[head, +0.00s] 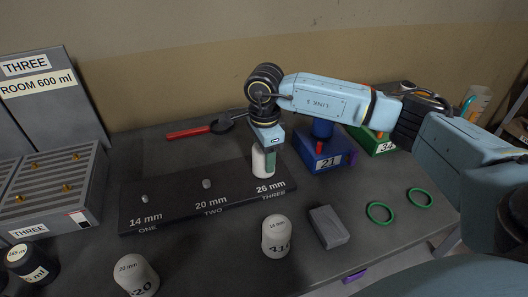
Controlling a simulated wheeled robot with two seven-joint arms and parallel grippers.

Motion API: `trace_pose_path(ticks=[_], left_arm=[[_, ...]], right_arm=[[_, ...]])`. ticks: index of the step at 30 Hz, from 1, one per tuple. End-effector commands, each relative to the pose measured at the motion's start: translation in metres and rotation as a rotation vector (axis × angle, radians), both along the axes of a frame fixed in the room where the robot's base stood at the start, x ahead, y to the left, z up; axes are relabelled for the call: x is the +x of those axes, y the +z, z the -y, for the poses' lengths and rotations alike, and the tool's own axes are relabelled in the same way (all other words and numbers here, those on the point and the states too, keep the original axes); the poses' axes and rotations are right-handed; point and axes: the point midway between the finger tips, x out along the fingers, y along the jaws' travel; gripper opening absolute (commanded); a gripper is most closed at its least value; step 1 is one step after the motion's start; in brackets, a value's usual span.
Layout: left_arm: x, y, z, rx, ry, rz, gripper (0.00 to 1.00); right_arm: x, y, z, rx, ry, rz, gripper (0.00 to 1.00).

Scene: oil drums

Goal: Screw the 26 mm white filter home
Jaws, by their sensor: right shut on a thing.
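The 26 mm white filter (259,166) is upright at the "26 mm THREE" place of the black plate (190,218). My right gripper (268,148) comes down from above and is shut on it. The gripper hides the filter's upper part and the post under it, so I cannot tell how far down it sits. Bare posts show at the 14 mm (144,198) and 20 mm (207,184) places. My left gripper is not in view.
White filters marked 14 mm (277,237) and 20 mm (136,276) stand in front of the plate. A grey block (329,227), green rings (380,212), a red-handled tool (189,132), a blue box (321,161) and a grey slotted crate (52,190) surround it.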

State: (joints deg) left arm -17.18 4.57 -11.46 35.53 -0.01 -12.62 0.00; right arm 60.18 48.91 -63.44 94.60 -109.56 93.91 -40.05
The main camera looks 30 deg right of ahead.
Motion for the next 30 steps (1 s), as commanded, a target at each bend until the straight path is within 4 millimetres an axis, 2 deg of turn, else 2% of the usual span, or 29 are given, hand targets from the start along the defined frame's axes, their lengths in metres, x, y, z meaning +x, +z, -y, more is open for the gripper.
trace_pose_path(ticks=[11,14,24,30], left_arm=[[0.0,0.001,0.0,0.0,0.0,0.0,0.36],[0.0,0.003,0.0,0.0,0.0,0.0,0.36],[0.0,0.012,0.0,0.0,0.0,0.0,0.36],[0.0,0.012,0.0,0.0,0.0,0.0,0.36]], right_arm=[[0.0,0.0,0.0,-0.001,-0.041,-0.001,0.22],[0.0,0.0,0.0,-0.001,-0.115,-0.001,0.22],[-0.001,0.0,0.0,-0.002,-0.531,-0.002,0.22],[-0.001,-0.001,0.0,-0.001,-0.584,-0.001,0.22]])
